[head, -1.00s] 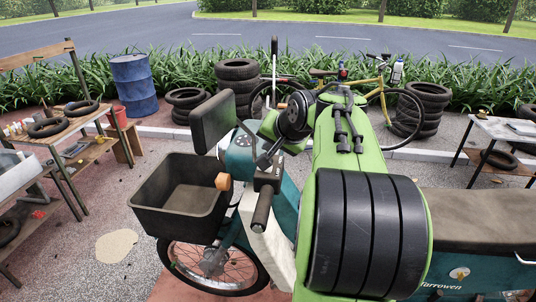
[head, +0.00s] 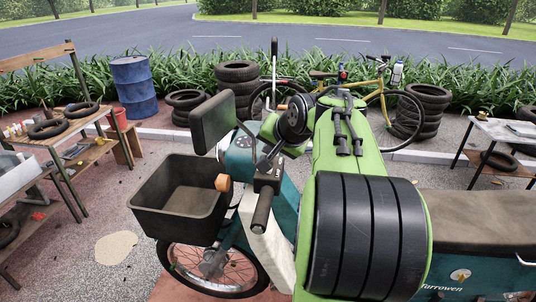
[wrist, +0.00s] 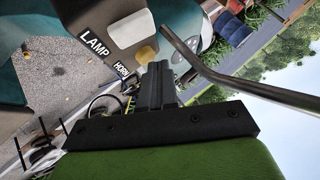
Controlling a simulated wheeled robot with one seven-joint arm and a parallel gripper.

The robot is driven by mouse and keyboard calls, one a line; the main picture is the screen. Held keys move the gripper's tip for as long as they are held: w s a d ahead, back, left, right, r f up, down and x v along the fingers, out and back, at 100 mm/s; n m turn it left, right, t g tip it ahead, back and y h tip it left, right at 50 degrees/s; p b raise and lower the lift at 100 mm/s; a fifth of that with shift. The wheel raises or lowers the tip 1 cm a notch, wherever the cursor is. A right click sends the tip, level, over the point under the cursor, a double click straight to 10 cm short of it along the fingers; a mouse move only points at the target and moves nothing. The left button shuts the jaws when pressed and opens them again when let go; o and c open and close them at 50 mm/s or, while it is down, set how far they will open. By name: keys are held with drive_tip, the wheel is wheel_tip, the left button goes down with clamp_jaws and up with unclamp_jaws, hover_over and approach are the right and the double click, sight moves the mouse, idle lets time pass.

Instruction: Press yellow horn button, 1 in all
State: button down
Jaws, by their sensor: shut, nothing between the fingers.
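In the wrist view, the yellow horn button (wrist: 146,54) sits on a dark switch housing by the white HORN label (wrist: 121,69). A larger white button (wrist: 130,29) is beside it, near the LAMP label (wrist: 95,43). My gripper (wrist: 160,68) is shut and empty. Its dark fingertips appear right beside the yellow button; I cannot tell whether they touch it. In the head view, the switch housing (head: 268,178) is on the scooter's handlebar.
A metal mirror stem (wrist: 207,67) runs close past my fingers. In the head view, the mirror (head: 212,122), handlebar grip (head: 262,210) and front basket (head: 180,200) surround the housing. A workbench (head: 60,125) stands at left, tyres and a yellow bicycle behind.

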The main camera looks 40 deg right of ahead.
drive_tip(key=shift+r+p, duration=0.6)
drive_tip(key=shift+r, duration=0.2)
wheel_tip(320, 180, up, 3)
drive_tip(key=p, duration=0.3)
wheel_tip(320, 180, up, 2)
